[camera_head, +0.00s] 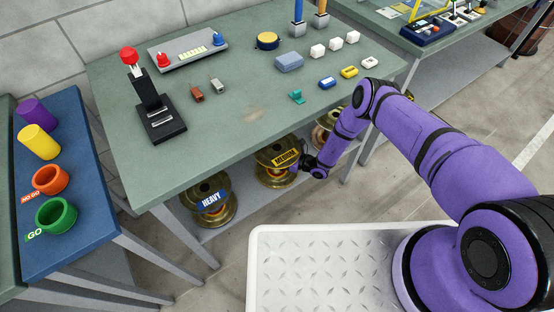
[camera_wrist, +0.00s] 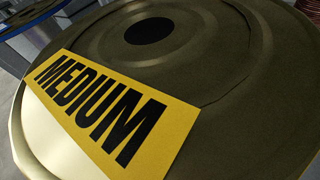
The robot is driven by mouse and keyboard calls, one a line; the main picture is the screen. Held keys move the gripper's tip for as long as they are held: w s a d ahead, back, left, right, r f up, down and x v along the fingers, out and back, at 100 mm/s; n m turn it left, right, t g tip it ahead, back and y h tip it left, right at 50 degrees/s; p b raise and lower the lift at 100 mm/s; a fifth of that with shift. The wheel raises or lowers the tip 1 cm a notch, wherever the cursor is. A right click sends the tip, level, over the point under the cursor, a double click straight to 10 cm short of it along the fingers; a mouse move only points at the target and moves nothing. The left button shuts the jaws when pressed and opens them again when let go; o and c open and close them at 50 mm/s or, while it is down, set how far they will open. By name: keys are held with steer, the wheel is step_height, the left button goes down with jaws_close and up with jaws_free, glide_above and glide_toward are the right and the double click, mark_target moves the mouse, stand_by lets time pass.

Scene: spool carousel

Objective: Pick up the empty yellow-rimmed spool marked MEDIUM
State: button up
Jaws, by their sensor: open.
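The spool marked MEDIUM (camera_head: 268,160) stands on the shelf under the green workbench, in the middle of the head view. It is brass-coloured and carries a yellow label with black letters. In the wrist view the top flange of the MEDIUM spool (camera_wrist: 225,65) fills most of the picture, close up, with a dark centre hole and the label at the lower left. My gripper (camera_head: 307,162) is open, just right of the spool at its label side. Its fingers are small in the head view and not seen in the wrist view. I cannot tell whether it touches.
A spool marked HEAVY (camera_head: 210,215) stands to the left on the shelf, and another spool (camera_head: 323,138) is partly hidden behind my arm. The workbench top (camera_head: 235,135) overhangs the spools. Bench legs (camera_head: 187,235) stand at the front. Small blocks and devices lie on the bench.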

steer(key=c, duration=1.6)
steer(key=shift+w+r, duration=0.1)
steer(key=shift+r, duration=0.1)
